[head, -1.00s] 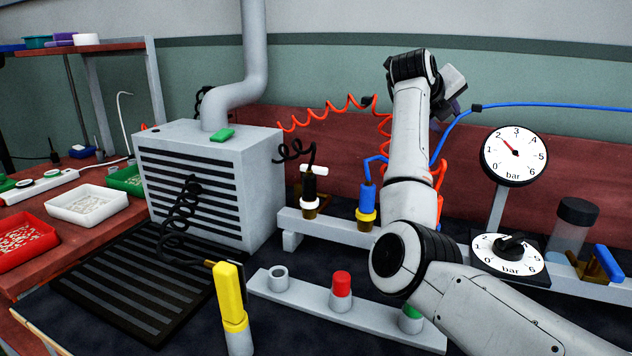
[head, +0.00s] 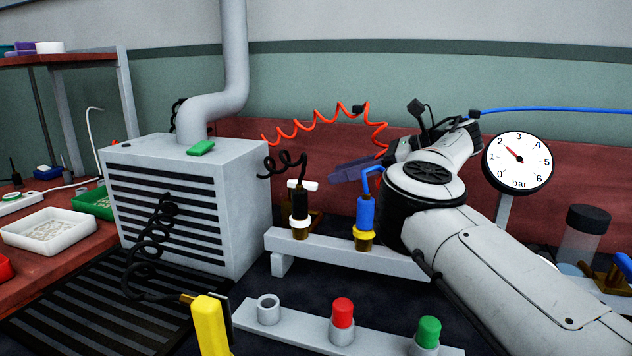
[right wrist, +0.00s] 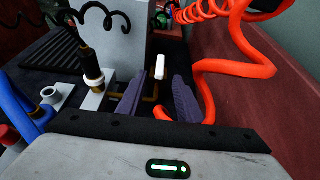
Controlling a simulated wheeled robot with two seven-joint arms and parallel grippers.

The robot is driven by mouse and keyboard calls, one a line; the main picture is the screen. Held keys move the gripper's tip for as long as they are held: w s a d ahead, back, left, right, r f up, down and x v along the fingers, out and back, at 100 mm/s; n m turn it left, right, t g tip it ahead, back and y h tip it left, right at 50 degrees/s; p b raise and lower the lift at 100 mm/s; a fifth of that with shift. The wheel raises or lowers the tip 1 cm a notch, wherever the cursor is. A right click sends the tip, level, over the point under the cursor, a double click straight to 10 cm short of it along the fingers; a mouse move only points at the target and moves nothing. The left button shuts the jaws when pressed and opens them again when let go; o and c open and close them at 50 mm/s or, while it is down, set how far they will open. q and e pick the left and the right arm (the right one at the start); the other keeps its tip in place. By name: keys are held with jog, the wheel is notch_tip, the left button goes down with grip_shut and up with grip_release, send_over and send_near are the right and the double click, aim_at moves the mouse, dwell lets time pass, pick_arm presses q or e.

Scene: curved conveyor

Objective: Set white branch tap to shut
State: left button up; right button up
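The white branch tap (head: 303,185) is a short white lever behind the black-hosed fitting (head: 300,205) on the grey rail; in the head view it lies roughly left-right. In the right wrist view the white lever (right wrist: 160,66) shows just beyond and between the fingertips, pointing away from the camera. My right gripper (right wrist: 159,78) is open and empty, its purple fingers on either side of the lever's line. In the head view the right gripper (head: 350,170) is just right of the tap, apart from it, above the blue-hosed fitting (head: 365,215). My left gripper is not shown.
The grey vented box (head: 190,210) stands left of the tap. A red coiled hose (right wrist: 220,70) loops close to the right finger. A dial gauge (head: 518,162) stands at right, reading about 2 bar. Red and green knobs sit on the front rail (head: 300,330).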

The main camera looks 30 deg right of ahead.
aim_at(311, 184)
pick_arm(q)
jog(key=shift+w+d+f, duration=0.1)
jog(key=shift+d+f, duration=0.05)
pick_arm(e)
jog(key=x, duration=0.7)
jog(key=shift+w+f, duration=0.1)
jog(key=shift+f, duration=0.1)
